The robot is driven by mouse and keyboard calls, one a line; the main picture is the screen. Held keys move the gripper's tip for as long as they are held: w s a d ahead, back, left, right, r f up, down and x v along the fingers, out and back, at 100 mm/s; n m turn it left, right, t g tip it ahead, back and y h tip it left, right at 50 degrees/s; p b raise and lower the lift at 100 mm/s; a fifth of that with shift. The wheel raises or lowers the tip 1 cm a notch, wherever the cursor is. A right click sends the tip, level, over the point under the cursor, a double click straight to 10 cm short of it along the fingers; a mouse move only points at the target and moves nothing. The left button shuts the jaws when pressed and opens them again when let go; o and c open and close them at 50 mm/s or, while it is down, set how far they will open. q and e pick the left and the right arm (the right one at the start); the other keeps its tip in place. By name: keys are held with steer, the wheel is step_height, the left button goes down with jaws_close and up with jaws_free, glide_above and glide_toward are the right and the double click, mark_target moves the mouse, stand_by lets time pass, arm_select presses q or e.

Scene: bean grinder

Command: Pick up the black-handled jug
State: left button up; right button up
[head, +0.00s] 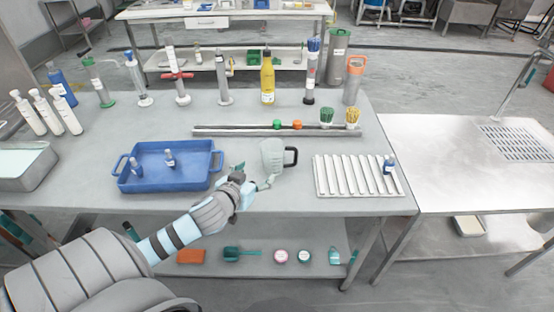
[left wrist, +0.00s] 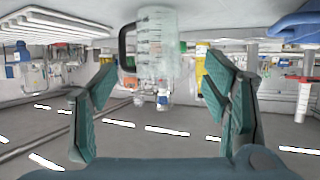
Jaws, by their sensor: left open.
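The jug (head: 273,155) is a pale, cloudy vessel with a black handle (head: 291,156) on its right side. It stands on the grey table between the blue tray and the white ribbed rack. In the left wrist view the jug (left wrist: 157,45) shows graduation marks, its handle to the left. My left gripper (head: 258,181) is at the near left side of the jug in the head view. In the left wrist view its teal fingers (left wrist: 160,105) are spread wide, with the jug ahead between them and apart from both. My right gripper is not in view.
A blue tray (head: 136,183) with small bottles lies left of the jug. A white ribbed rack (head: 358,191) with a small blue bottle lies right. A long rail (head: 230,131) and a row of tall bottles are behind. Bare tabletop lies right of the jug, before the rack.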

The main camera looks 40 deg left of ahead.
mark_target(274, 158)
arm_select(q)
steer(key=b+x, duration=0.1)
steer(key=x, duration=0.3)
steer(key=b+x, duration=0.1)
steer(key=x, duration=0.4)
steer(key=b+x, duration=0.2)
steer(key=x, duration=0.3)
steer(key=shift+w+d+r, duration=0.2)
steer(key=shift+d, duration=0.05)
steer(key=shift+s, duration=0.1)
steer(key=c, duration=1)
